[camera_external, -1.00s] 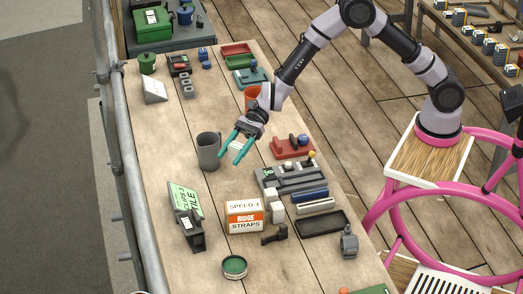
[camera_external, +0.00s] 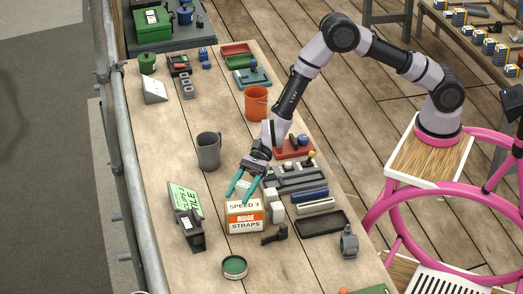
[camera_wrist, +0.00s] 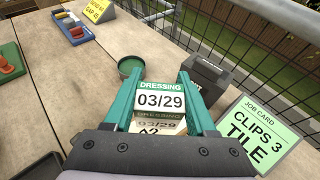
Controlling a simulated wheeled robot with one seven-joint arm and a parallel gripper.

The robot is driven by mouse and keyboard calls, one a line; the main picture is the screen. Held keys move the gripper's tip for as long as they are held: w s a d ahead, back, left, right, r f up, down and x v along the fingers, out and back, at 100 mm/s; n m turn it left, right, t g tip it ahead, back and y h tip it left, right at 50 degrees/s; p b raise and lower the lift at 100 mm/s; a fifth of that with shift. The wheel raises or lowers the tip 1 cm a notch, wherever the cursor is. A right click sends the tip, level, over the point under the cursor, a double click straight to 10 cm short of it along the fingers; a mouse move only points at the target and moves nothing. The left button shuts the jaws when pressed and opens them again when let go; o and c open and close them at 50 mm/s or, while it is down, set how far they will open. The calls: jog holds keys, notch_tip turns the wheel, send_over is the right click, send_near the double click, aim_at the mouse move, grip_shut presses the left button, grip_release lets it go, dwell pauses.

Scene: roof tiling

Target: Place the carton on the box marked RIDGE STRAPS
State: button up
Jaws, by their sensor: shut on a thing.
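My gripper (camera_external: 241,193) is shut on a small white and green carton (camera_wrist: 161,98) marked DRESSING 03/29. In the wrist view the carton sits between the teal fingers. In the outside view only a little of the carton (camera_external: 243,187) shows between the fingers. The box marked RIDGE STRAPS (camera_external: 244,216) is white and orange and stands on the table. My fingertips are at its upper back edge in the outside view. I cannot tell whether the carton touches the box.
A grey mug (camera_external: 208,151) stands behind and left. A green job card (camera_external: 186,200) and a dark block (camera_external: 193,234) stand left of the box, a green tin (camera_external: 234,267) in front. White blocks (camera_external: 275,209) and a black tray (camera_external: 321,223) lie to the right.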

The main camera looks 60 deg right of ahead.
aim_at(242, 198)
jog(key=shift+f, duration=1.9)
jog(key=shift+f, duration=0.15)
jog(key=o, duration=1.3)
jog(key=shift+r, duration=0.2)
jog(key=v, duration=1.2)
jog(key=shift+f, duration=0.1)
